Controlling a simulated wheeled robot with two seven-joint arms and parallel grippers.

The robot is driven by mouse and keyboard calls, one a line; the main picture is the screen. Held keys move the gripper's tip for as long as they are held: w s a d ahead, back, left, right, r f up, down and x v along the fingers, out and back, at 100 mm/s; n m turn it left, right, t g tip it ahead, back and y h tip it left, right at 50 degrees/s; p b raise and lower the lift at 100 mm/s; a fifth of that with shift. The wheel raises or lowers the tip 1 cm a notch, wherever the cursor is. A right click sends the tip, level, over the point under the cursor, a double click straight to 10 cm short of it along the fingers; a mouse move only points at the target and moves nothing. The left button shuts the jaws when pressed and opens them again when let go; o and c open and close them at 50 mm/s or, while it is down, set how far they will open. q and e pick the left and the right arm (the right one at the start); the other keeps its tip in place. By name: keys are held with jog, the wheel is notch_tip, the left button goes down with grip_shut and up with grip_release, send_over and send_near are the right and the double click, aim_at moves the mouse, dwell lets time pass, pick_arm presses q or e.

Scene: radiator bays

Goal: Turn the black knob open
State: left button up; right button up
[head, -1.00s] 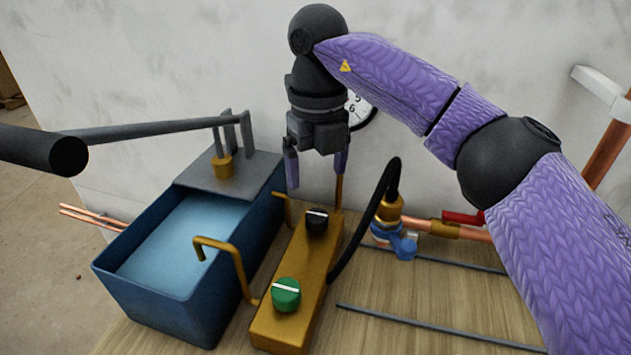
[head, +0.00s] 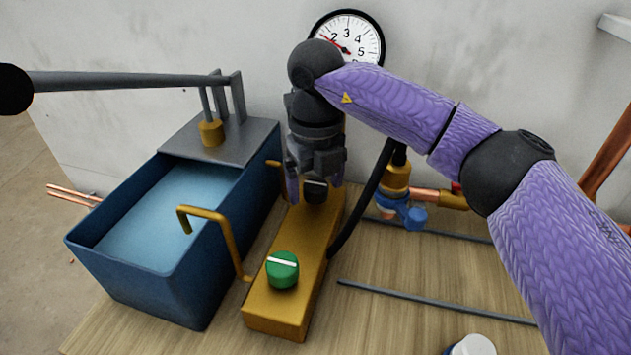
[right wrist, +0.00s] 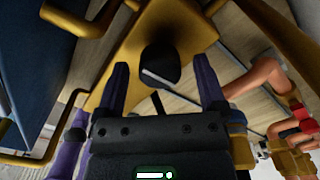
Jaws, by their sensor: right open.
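The black knob (head: 316,189) with a white line sits at the far end of a brass block (head: 262,306). In the head view it is partly hidden by my right gripper (head: 315,183), which points down over it with its jaws open. In the right wrist view the black knob (right wrist: 160,66) lies between the two spread purple fingers of the right gripper (right wrist: 162,74). Gaps show on both sides, so it is not gripped. My left gripper is not in view.
A green knob (head: 282,270) sits on the near end of the block. A blue water tank (head: 130,283) with a pump lever (head: 130,81) stands left, with a bent brass pipe (head: 229,240) between. A black hose (head: 366,200) runs close on the right. A gauge (head: 364,42) hangs behind.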

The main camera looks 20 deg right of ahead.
grip_shut()
